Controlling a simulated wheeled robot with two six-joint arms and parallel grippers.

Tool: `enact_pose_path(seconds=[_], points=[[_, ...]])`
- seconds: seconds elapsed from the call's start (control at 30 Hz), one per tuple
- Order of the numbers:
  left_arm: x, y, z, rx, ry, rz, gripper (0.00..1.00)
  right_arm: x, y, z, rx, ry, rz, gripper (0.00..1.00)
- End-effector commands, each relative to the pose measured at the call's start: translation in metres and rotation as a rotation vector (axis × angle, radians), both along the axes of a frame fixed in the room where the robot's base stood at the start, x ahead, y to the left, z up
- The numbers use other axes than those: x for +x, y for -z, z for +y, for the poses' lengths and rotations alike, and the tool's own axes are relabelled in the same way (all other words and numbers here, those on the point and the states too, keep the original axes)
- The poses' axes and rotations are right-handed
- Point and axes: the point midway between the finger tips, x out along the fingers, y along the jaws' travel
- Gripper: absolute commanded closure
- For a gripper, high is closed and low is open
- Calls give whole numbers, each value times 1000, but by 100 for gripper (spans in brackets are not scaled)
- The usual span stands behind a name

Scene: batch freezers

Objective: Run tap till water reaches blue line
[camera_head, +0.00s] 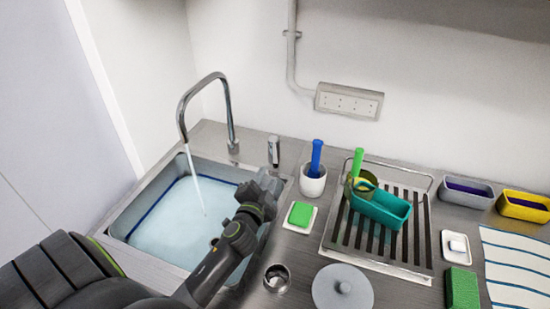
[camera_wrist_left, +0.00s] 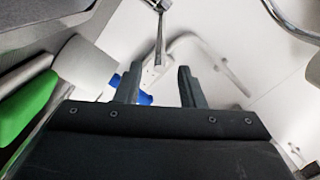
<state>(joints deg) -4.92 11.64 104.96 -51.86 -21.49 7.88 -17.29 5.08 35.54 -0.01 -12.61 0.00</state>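The curved metal tap (camera_head: 231,115) stands behind the sink (camera_head: 120,222), and a stream of water (camera_head: 196,182) falls from its spout. Pale blue water (camera_head: 175,232) stands in the sink. A dark blue line (camera_head: 157,204) runs along the sink wall, close to the water's edge; the exact gap is too small to tell. The upright tap lever (camera_head: 273,150) is at the sink's back right. My left gripper (camera_head: 270,181) is just in front of and below the lever. In the left wrist view its fingers (camera_wrist_left: 157,87) are apart and empty, with the lever (camera_wrist_left: 160,45) beyond them. My right gripper is not in view.
Right of the sink stand a white cup with a blue-handled brush (camera_head: 313,183), a green sponge on a dish (camera_head: 300,214) and a drying rack (camera_head: 345,240) holding a teal container (camera_head: 382,207). A round grey lid (camera_head: 342,290) lies in front. A wall socket (camera_head: 349,102) is behind.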

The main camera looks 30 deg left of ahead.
Motion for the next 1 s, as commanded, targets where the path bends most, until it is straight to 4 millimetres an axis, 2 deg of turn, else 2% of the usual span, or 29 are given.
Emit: enact_pose_path(seconds=[0.2, 0.43, 0.6, 0.93, 1.0], points=[[42, -2, 12, 3, 0, 0, 64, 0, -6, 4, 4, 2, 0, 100], [73, -1, 22, 1, -1, 0, 64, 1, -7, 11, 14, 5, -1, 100], [84, 0, 26, 1, -1, 0, 64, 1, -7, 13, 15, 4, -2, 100], [86, 0, 27, 1, 0, 0, 64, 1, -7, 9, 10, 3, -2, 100], [86, 0, 27, 1, 0, 0, 72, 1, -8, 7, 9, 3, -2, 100]])
